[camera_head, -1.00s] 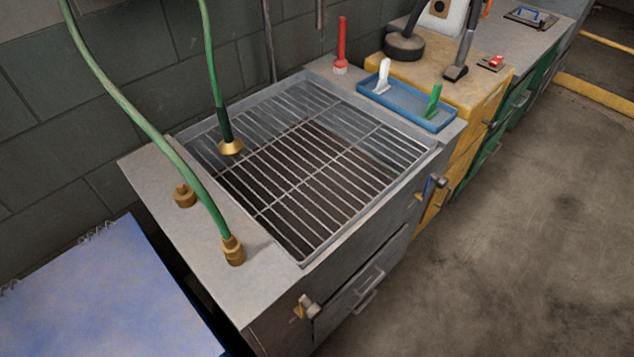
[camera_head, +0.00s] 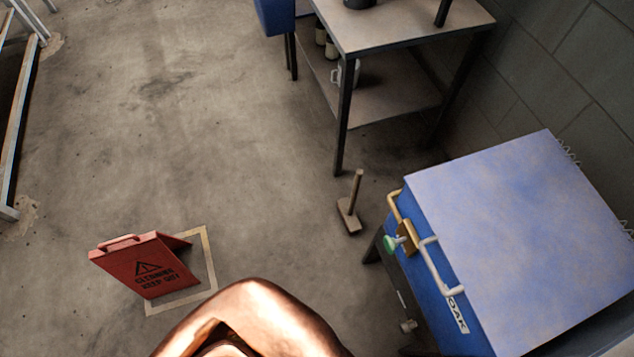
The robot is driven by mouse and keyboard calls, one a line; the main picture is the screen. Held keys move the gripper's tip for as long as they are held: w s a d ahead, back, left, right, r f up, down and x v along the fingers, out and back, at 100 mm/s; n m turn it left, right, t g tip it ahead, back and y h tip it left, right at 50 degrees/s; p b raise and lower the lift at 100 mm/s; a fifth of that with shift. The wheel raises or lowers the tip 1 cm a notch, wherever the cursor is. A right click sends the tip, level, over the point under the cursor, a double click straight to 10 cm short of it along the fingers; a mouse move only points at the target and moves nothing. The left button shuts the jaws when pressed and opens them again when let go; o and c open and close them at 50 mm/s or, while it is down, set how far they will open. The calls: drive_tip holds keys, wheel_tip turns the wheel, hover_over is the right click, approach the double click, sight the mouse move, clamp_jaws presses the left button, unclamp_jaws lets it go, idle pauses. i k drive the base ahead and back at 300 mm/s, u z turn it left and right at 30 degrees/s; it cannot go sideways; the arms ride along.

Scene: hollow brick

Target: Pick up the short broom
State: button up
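A short broom (camera_head: 350,205) stands upright on the concrete floor, right of the middle of the head view. It has a thin wooden handle and a brown block head resting on the floor. It stands between the blue chest and the front leg of the metal table, apart from both as far as I can see. A copper-coloured part of my arm shows at the bottom of the view. My gripper is not in view.
A blue chest (camera_head: 432,287) with a pale blue lid and front handles stands at the right. A metal table (camera_head: 405,35) with a lower shelf is beyond the broom. A red folding warning sign (camera_head: 146,266) stands at the lower left. Open floor lies left of the broom.

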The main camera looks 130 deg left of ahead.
sight(346, 205)
drive_tip(key=u, duration=3.75)
drive_tip(key=k, duration=0.5)
drive_tip(key=u, duration=1.6)
drive_tip(key=i, duration=0.9)
drive_tip(key=z, duration=1)
